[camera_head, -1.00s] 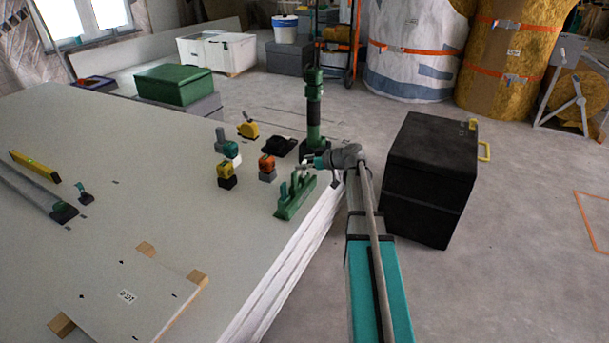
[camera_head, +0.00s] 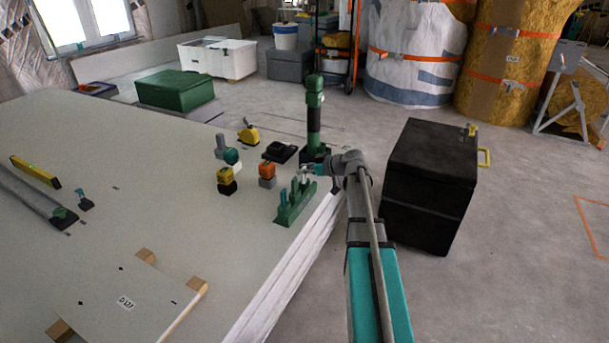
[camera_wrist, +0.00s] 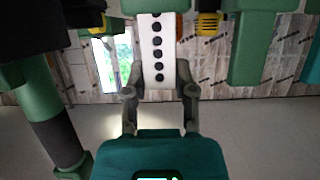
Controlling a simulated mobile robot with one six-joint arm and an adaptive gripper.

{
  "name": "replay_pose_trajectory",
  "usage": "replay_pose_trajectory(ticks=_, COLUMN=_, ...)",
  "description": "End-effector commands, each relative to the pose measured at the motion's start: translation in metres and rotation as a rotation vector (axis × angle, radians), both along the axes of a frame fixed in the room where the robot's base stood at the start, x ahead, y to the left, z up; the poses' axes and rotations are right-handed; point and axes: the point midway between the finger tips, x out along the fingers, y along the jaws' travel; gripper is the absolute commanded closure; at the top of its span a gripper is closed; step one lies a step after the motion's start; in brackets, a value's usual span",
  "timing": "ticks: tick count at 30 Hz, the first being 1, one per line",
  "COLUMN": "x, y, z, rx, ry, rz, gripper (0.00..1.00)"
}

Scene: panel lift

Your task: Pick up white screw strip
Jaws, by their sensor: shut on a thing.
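The white screw strip (camera_wrist: 158,45) shows in the wrist view as an upright white band with a column of dark screw heads. My gripper (camera_wrist: 158,72) is shut on it, one finger at each side of its lower part. In the head view my gripper (camera_head: 308,172) is at the table's right edge, just above the green rack (camera_head: 293,212). The strip is too small to make out clearly there. Green uprights stand on both sides of it in the wrist view.
A dark green post (camera_head: 314,115) stands close behind my gripper. Yellow (camera_head: 227,175) and orange (camera_head: 267,170) tools stand to the left. A black case (camera_head: 430,185) is right of my arm. The white table (camera_head: 150,190) has clear room at the middle left.

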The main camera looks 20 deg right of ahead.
Motion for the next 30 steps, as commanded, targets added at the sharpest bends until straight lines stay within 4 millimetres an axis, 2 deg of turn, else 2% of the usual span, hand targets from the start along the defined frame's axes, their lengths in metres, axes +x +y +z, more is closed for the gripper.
replay_pose_trajectory(ticks=11, x=0.0, y=0.0, z=0.014, rx=0.0, ry=0.0, rz=0.0, gripper=1.0)
replay_pose_trajectory(ticks=30, x=0.0, y=-0.001, z=0.077, rx=0.0, ry=0.001, rz=-0.001, gripper=1.0)
